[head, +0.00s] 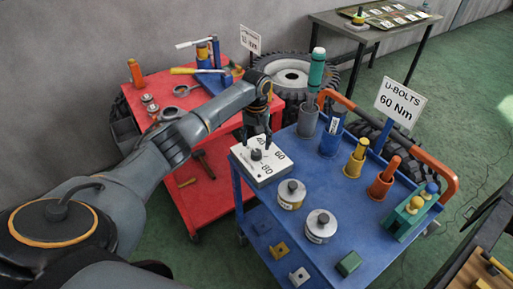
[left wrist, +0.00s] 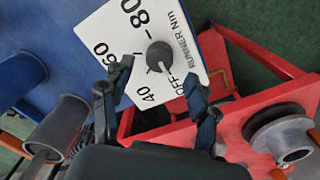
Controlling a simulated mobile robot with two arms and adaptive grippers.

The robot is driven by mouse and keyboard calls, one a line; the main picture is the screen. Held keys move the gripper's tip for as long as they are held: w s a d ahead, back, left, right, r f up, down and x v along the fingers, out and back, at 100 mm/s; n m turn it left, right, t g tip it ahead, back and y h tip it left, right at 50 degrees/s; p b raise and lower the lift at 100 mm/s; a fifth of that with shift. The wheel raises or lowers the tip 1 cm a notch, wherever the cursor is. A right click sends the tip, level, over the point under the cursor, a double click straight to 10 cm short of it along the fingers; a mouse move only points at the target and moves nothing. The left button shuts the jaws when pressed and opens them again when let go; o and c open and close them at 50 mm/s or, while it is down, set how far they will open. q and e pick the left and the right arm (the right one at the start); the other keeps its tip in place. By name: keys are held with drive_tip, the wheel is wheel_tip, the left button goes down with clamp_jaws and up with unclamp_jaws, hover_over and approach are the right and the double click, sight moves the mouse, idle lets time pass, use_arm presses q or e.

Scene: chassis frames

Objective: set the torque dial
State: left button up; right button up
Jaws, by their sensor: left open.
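The torque dial is a white-faced box (head: 268,172) on the near left corner of the blue cart, with a dark grey round knob (head: 256,154). The left wrist view shows its white face (left wrist: 110,32) with the marks 40, 60, 80 and OFF, and the knob (left wrist: 159,56), whose thin pointer seems to lie toward OFF. My left gripper (head: 257,141) points down just above the knob, open. In the left wrist view its two dark fingers (left wrist: 158,98) are apart and empty, with the knob beyond them. A white sign (head: 400,102) reads "U-BOLTS 60 Nm".
The blue cart (head: 318,261) also holds two metal cans (head: 291,194), a green block (head: 348,263), tools in holders and an orange handle (head: 440,168). A red cart (head: 200,215) with tools stands to the left. Tyres (head: 290,75) lie behind.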

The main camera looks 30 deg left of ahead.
sight(256, 152)
use_arm(q)
wheel_tip(256, 152, down, 4)
drive_tip(key=shift+r, duration=0.15)
drive_tip(key=shift+f, duration=0.3)
drive_tip(key=shift+c, duration=0.5)
drive_tip(key=c, duration=1.1)
use_arm(e)
drive_tip(key=shift+w+a+r, duration=0.2)
drive_tip(key=shift+w, duration=0.55)
